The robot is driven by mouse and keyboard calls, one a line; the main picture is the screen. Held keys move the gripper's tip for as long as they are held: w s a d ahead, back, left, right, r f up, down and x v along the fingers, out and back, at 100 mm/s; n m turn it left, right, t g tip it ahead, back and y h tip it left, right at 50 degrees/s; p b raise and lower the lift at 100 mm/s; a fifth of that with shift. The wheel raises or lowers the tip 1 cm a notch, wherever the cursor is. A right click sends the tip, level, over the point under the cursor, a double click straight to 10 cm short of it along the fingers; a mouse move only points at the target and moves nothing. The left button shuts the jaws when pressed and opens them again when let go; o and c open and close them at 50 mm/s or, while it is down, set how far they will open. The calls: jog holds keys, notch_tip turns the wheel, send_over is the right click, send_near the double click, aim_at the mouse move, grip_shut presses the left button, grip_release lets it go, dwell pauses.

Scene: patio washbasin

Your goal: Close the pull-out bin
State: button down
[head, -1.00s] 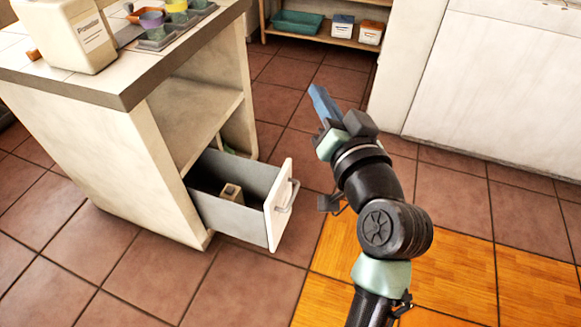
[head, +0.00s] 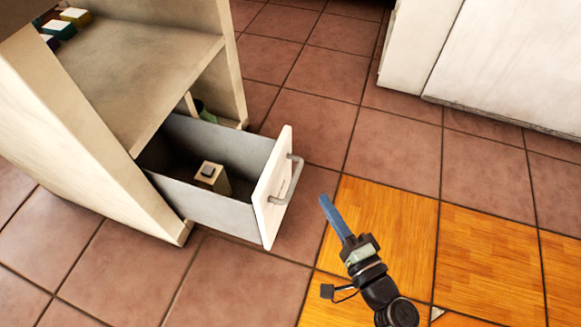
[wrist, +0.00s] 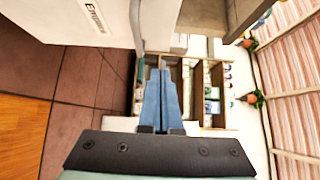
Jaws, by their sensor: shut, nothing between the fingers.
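The pull-out bin (head: 215,208) is a grey open-topped box extended from the lower part of a pale cabinet (head: 100,150). Its white front panel (head: 272,195) carries a metal bar handle (head: 288,182). A small beige block-like item (head: 212,176) is inside the bin. My gripper (head: 325,202) has long blue fingers, shut together and empty. In the head view it appears to the right of the bin front and apart from it, with the tips pointing up and left. In the wrist view the shut fingers (wrist: 162,70) point toward distant shelves.
An open shelf space (head: 150,70) lies above the bin. A white unit (head: 500,60) stands at the back right. The tiled floor (head: 330,85) between them is clear. In the wrist view, a white panel with lettering (wrist: 95,15) is at upper left.

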jog(key=b+x, duration=0.1)
jog(key=x, duration=0.2)
jog(key=a+b+x, duration=0.1)
jog(key=b+x, duration=0.1)
jog(key=x, duration=0.2)
jog(key=s+a+b+x, duration=0.1)
jog(key=x, duration=0.2)
jog(key=shift+w, duration=0.2)
jog(key=shift+w+a, duration=0.2)
jog(key=shift+a, duration=0.3)
jog(key=shift+a, duration=0.1)
